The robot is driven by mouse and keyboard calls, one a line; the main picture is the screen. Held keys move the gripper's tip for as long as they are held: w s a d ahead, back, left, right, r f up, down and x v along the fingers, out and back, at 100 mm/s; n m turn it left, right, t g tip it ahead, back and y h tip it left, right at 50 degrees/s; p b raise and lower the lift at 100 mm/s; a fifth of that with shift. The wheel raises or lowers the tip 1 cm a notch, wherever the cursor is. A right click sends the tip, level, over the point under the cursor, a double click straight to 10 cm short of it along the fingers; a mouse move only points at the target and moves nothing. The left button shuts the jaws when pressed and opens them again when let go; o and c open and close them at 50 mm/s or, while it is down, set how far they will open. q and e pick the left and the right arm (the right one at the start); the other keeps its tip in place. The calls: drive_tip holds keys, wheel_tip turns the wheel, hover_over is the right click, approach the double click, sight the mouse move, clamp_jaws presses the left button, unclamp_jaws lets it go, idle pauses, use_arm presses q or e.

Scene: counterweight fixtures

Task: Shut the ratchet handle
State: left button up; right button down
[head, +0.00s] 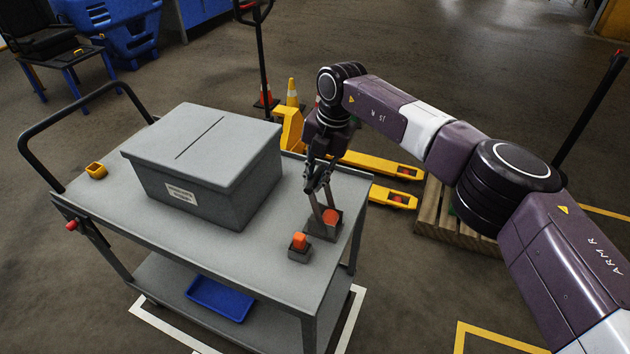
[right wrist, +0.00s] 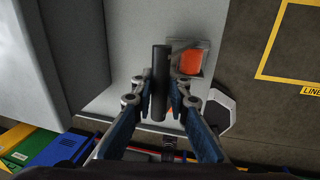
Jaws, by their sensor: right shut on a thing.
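The ratchet handle (right wrist: 160,75) is a dark bar that stands up between my right gripper's fingers in the right wrist view. My right gripper (head: 320,190) is shut on it, above the fixture near the cart's right edge; it also shows in the right wrist view (right wrist: 161,102). The grey fixture (head: 324,232) holds an orange block (head: 330,217), which also shows in the right wrist view (right wrist: 190,62). The fingers and the handle hide part of the fixture. My left gripper is not in view.
A grey slotted box (head: 205,150) fills the middle of the cart top (head: 240,262). A small grey holder with an orange block (head: 299,241) is close in front of the fixture. A yellow pallet truck (head: 380,163) stands behind.

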drive_tip(key=shift+w+a+r, duration=0.15)
drive_tip(key=shift+a+r, duration=0.1)
drive_tip(key=shift+r, duration=0.05)
drive_tip(key=c, duration=2.3)
unclamp_jaws()
drive_tip(key=o, duration=0.4)
drive_tip(key=shift+a+f, duration=0.1)
drive_tip(key=shift+d+r, duration=0.2)
drive_tip(key=v, duration=1.1)
drive_tip(key=shift+r, duration=0.25)
drive_tip(key=shift+a, duration=0.1)
